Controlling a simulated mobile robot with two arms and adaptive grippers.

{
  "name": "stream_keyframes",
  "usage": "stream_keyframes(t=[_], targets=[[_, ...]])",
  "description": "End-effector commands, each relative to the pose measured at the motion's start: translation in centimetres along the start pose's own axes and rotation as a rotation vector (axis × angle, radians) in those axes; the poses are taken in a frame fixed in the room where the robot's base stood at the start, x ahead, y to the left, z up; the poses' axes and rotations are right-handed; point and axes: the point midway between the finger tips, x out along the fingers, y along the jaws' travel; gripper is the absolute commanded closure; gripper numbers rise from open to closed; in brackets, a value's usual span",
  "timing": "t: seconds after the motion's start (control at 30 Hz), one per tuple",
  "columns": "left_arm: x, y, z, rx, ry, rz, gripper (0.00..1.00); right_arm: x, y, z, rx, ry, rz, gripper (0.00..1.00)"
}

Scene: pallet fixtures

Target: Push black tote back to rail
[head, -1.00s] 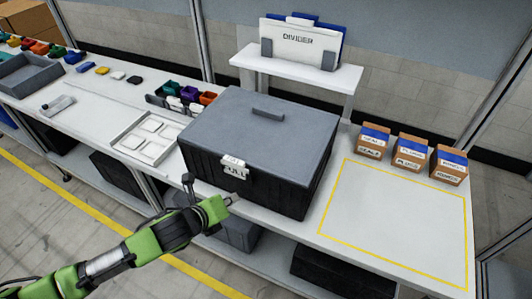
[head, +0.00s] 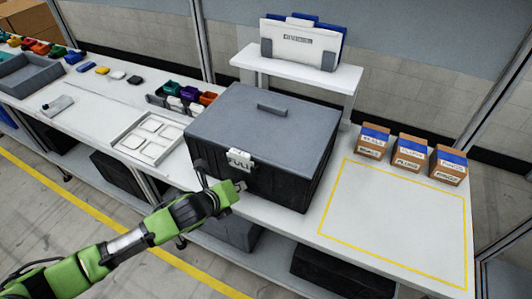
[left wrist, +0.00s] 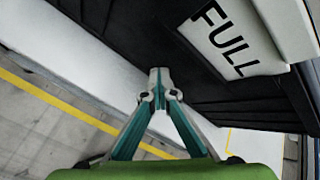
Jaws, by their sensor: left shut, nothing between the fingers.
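The black tote (head: 285,180) with a grey lid (head: 262,125) stands upright on the white bench, left of the yellow-outlined area. A white label (head: 239,160) reading FULL is on its front; it also shows in the left wrist view (left wrist: 230,38). My left gripper (head: 240,186) is shut and empty, with its tips at the tote's front wall, below the label. In the left wrist view the closed fingertips (left wrist: 159,74) are against or very near the dark wall; I cannot tell whether they touch. My right gripper is not in view.
A raised white shelf (head: 300,70) with a DIVIDER file holder stands behind the tote. A white tray (head: 150,138) and small coloured bins (head: 185,98) are at its left. Several brown boxes (head: 410,150) stand at the right. The yellow-outlined area (head: 395,225) is bare.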

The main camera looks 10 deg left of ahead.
Motion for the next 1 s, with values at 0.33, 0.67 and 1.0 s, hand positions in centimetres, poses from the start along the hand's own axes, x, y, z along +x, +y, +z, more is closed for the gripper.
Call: stream_keyframes(t=[0.33,0.67,1.0], targets=[[1.7,-1.1,1.1,0.001,-0.002,-0.002,1.0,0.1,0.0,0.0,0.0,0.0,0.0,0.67],[3.2,-2.0,2.0,0.001,-0.003,-0.003,1.0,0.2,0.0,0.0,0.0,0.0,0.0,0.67],[4.8,-2.9,2.9,0.002,-0.003,-0.003,1.0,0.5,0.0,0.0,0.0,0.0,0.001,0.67]])
